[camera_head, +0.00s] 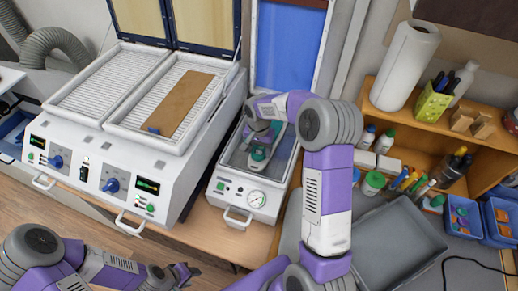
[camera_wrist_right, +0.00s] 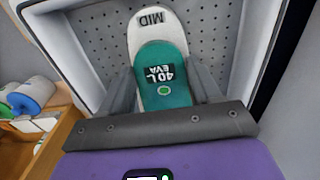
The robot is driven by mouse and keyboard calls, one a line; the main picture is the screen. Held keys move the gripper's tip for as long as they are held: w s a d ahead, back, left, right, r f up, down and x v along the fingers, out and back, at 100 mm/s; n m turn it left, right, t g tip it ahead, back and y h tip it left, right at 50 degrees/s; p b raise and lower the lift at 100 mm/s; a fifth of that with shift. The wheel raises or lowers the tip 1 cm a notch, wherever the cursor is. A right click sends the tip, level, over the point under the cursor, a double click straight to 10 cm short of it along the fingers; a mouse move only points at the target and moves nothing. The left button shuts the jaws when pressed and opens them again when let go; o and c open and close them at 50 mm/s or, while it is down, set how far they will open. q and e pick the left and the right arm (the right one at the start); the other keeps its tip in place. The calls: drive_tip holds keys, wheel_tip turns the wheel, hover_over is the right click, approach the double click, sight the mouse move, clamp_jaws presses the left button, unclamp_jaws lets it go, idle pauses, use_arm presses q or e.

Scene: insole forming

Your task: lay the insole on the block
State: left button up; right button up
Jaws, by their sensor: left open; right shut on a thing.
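The white block (camera_wrist_right: 150,22), marked "MID", lies under and beyond the insole on a perforated grey plate (camera_wrist_right: 95,40). The insole overlaps the block lengthwise; whether they touch I cannot tell. My right gripper (camera_head: 262,138) is inside the small press (camera_head: 226,186) with the raised blue lid. My left gripper (camera_head: 184,273) is open and empty at the lower left.
The white two-bed heater (camera_head: 130,150) stands left of the press, with a brown sheet (camera_head: 178,100) on its right bed. A grey tray (camera_head: 395,240) lies at lower right. A wooden shelf (camera_head: 425,150) holds bottles and tools, with a paper roll (camera_head: 404,65) on top. Blue bins (camera_head: 465,215) stand far right.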

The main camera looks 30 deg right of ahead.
drive_tip(key=o, duration=1.1)
drive_tip(key=shift+r, duration=3.8)
